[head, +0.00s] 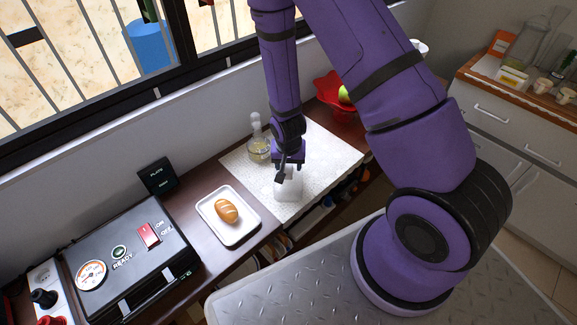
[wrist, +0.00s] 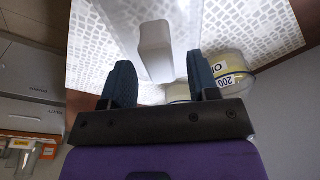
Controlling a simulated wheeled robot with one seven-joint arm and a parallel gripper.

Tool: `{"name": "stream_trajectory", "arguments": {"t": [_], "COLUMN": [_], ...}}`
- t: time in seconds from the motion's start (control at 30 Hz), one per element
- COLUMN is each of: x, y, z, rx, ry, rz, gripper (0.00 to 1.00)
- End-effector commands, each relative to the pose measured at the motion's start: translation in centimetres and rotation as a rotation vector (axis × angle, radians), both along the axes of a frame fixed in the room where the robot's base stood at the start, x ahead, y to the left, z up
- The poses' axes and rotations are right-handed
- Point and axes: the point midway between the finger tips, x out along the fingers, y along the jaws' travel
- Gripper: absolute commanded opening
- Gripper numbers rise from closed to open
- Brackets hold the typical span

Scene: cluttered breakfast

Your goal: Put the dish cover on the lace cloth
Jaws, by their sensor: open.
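The cloth is white and patterned, spread flat on the dark counter. My gripper (head: 288,170) is right above the cover, pointing down. In the wrist view, the cover (wrist: 155,50) shows in the gap between the two spread fingertips of my gripper (wrist: 161,70), with the patterned cloth (wrist: 255,25) around it. The fingers are open and do not visibly clamp it. My gripper hides part of the cover's top in the head view.
A glass flask (head: 258,148) stands on the cloth behind my gripper, close by. A white tray (head: 212,213) with a bread roll (head: 227,211) lies to the left. A black appliance (head: 130,260) stands further left, and a red bowl (head: 335,92) at the back right.

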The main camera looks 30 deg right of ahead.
Motion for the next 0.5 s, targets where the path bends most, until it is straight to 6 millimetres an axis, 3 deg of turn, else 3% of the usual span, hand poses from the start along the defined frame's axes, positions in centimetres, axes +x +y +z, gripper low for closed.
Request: {"name": "stream_trajectory", "arguments": {"t": [0.5], "x": [-1.0], "y": [0.6], "z": [7.7], "rx": [0.000], "ry": [-0.002], "rz": [-0.001], "gripper": [0.55]}}
